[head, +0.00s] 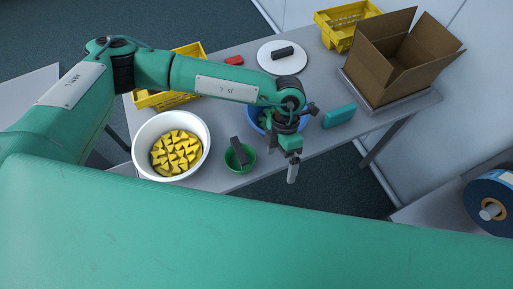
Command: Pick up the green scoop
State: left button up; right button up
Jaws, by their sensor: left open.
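The green scoop (245,162) looks like a small round green cup with a dark handle rising toward the upper left. It rests on the grey table near the front edge, just right of a white bowl. My left gripper (292,172) hangs fingers down to the right of the scoop, apart from it. It is open and nothing shows between its fingers, which overlap each other in this view. My right gripper is out of view.
The white bowl (139,150) holds several yellow pieces. A blue bowl (254,121) is partly hidden behind my left wrist. A teal block (339,116), a white disc (268,61), a red item (234,60), yellow crates (330,33) and an open cardboard box (385,70) stand around.

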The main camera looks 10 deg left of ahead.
aim_at(238, 156)
pick_arm(q)
jog(key=w+a+t+y, duration=0.2)
jog(key=w+a+y, duration=0.2)
jog(key=w+a, duration=0.4)
jog(key=p+x, duration=0.1)
jog(key=x, duration=0.2)
jog(key=p+x, duration=0.1)
jog(key=x, duration=0.1)
jog(key=a+p+x, duration=0.1)
jog(key=p+x, duration=0.1)
jog(key=x, duration=0.1)
jog(key=shift+s+a, duration=0.2)
jog(key=shift+s, duration=0.25)
jog(key=p+x, duration=0.2)
jog(key=x, duration=0.2)
jog(key=shift+s+p, duration=0.1)
jog(key=shift+p, duration=0.3)
jog(key=shift+a+f, duration=0.15)
jog(key=shift+f, duration=0.25)
jog(key=c, duration=0.7)
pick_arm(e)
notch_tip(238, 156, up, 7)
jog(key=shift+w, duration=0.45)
